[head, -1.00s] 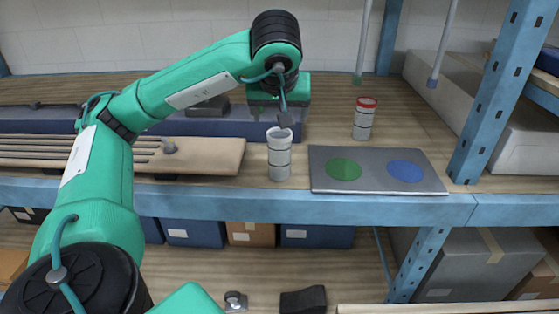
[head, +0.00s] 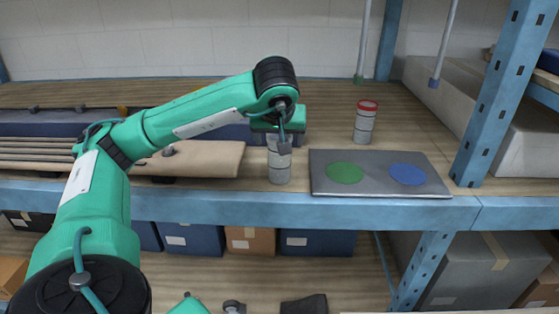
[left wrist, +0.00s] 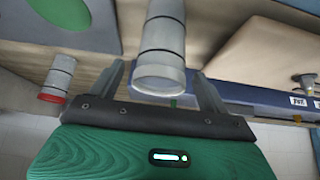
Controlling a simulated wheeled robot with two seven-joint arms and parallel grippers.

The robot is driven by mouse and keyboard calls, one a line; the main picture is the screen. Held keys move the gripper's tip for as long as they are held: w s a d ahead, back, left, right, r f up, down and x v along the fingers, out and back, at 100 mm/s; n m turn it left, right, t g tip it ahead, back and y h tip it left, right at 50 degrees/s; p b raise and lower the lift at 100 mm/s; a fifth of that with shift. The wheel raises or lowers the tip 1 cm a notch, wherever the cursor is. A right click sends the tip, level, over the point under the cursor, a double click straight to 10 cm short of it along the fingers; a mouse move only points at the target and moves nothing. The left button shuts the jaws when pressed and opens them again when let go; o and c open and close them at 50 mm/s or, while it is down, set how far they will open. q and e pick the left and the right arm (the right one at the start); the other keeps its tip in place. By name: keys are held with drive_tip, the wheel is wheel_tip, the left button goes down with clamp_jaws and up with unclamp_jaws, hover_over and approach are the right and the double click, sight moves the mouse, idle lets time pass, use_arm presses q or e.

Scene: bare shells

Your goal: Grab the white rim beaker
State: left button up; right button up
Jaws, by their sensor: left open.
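The white rim beaker (head: 279,172), pale grey with dark bands, stands upright on the shelf left of the grey board (head: 377,182). My left gripper (head: 284,148) is at the beaker's upper part and hides some of it. In the left wrist view my open left gripper (left wrist: 159,72) has one finger on each side of the beaker (left wrist: 163,45), near its rim, with visible gaps on both sides. My right gripper is not in view.
A red-rimmed beaker (head: 364,128) stands behind the board, which bears a green circle (head: 345,173) and a blue circle (head: 407,174). A tan panel (head: 205,160) lies to the left. A blue upright (head: 496,100) stands at the right.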

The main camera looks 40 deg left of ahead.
use_arm(q)
drive_tip(key=shift+x, duration=0.95)
drive_tip(key=shift+c, duration=0.2)
drive_tip(key=c, duration=1.3)
drive_tip(key=shift+r, duration=0.1)
